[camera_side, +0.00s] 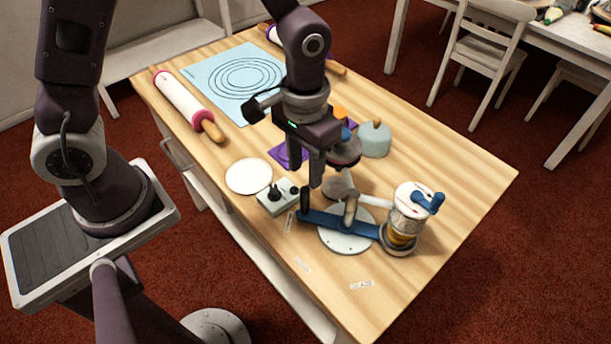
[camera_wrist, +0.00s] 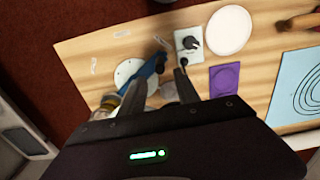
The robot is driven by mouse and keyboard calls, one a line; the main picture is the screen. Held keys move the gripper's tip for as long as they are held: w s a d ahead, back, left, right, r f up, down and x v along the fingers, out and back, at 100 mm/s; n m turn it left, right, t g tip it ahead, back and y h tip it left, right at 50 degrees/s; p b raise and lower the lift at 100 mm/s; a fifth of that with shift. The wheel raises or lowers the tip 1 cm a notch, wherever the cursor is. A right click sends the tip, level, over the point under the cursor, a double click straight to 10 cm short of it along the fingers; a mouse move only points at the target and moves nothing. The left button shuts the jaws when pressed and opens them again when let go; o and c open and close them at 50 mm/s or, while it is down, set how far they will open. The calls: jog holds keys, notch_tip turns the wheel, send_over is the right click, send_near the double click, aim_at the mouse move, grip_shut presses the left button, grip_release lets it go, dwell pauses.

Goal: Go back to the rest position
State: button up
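My gripper (camera_side: 325,180) hangs above the wooden table with its fingers pointing down. In the wrist view its two fingers (camera_wrist: 161,80) stand apart with nothing held between them. Below and in front of it is a round white turntable (camera_side: 346,241) with a blue bar (camera_side: 318,220) across it; the turntable also shows in the wrist view (camera_wrist: 124,73). At the bar's right end stands a cylindrical device (camera_side: 403,226) with a blue handle on top, partly hidden by my gripper in the wrist view.
A small box with a black knob (camera_side: 279,197) and a white disc (camera_side: 249,176) lie left of my gripper. The table's right side is clear.

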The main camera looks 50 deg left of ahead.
jog(key=shift+r, duration=0.85)
